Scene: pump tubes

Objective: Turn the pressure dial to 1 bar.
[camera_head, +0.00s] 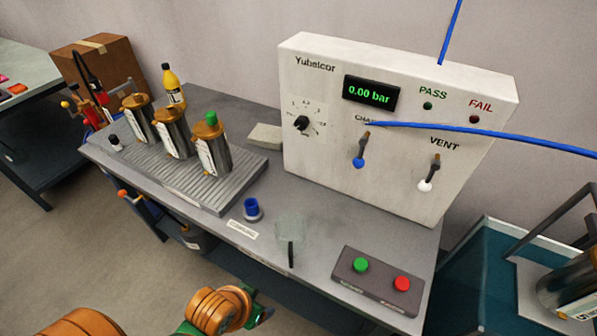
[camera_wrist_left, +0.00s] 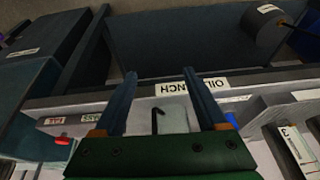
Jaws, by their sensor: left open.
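The black pressure dial (camera_head: 301,123) is on the left of the white tester panel (camera_head: 340,190), ringed by small marks. I cannot read its setting for certain. The green display (camera_head: 370,92) reads 0.00 bar. My left gripper (camera_head: 258,308) is low in the head view, in front of the bench and well short of the panel, its fingers mostly hidden there. In the left wrist view the left gripper (camera_wrist_left: 160,78) has its two dark fingers spread apart with nothing held between them. The dial is not in that view. My right gripper is not in view.
A blue hose (camera_head: 480,129) crosses the panel near the CHARGE label. Charge (camera_head: 360,150) and vent (camera_head: 431,172) levers hang below. Metal pump cylinders (camera_head: 174,138) sit on a ribbed tray (camera_head: 215,188).

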